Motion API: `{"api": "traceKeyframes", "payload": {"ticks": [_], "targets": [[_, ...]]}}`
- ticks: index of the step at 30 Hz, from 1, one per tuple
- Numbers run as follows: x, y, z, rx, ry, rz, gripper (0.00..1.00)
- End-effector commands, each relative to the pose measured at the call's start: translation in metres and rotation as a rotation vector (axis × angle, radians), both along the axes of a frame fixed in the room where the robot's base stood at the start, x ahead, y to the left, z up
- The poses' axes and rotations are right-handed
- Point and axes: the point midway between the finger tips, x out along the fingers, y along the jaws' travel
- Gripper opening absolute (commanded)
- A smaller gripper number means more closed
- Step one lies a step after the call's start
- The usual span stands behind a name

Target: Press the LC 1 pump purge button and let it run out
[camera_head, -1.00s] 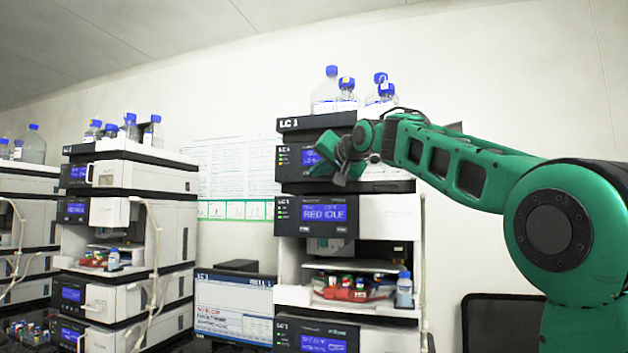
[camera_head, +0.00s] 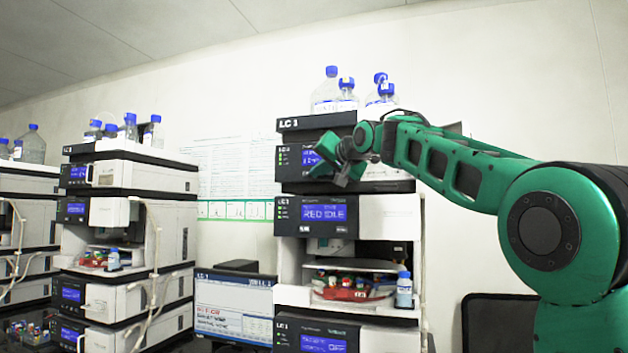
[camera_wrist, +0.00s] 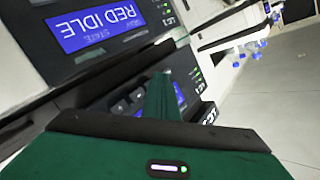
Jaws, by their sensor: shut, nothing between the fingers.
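The LC 1 stack (camera_head: 350,228) stands right of centre in the head view. My gripper (camera_head: 342,162) is shut and empty, in front of the module under the top label. It partly covers that module's blue screen (camera_head: 310,158). In the wrist view, which is turned nearly upside down, my gripper (camera_wrist: 161,92) reaches over that module's panel (camera_wrist: 108,90), beside dark keys (camera_wrist: 130,103) and the partly hidden screen (camera_wrist: 181,97). I cannot tell whether the tip touches a key. The purge button cannot be told apart.
Another screen (camera_head: 325,213) below reads RED IDLE. Bottles with blue caps (camera_head: 331,92) stand on top of the stack. An open bay with vials (camera_head: 345,285) is lower down. A monitor (camera_head: 234,305) and another stack (camera_head: 125,240) are to the left.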

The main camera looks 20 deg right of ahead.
Motion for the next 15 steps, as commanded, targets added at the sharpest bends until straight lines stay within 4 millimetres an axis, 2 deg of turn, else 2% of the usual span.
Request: {"api": "traceKeyframes", "payload": {"ticks": [15], "targets": [[-0.0087, 0.0057, 0.0008, 0.000, -0.001, -0.001, 0.00]]}}
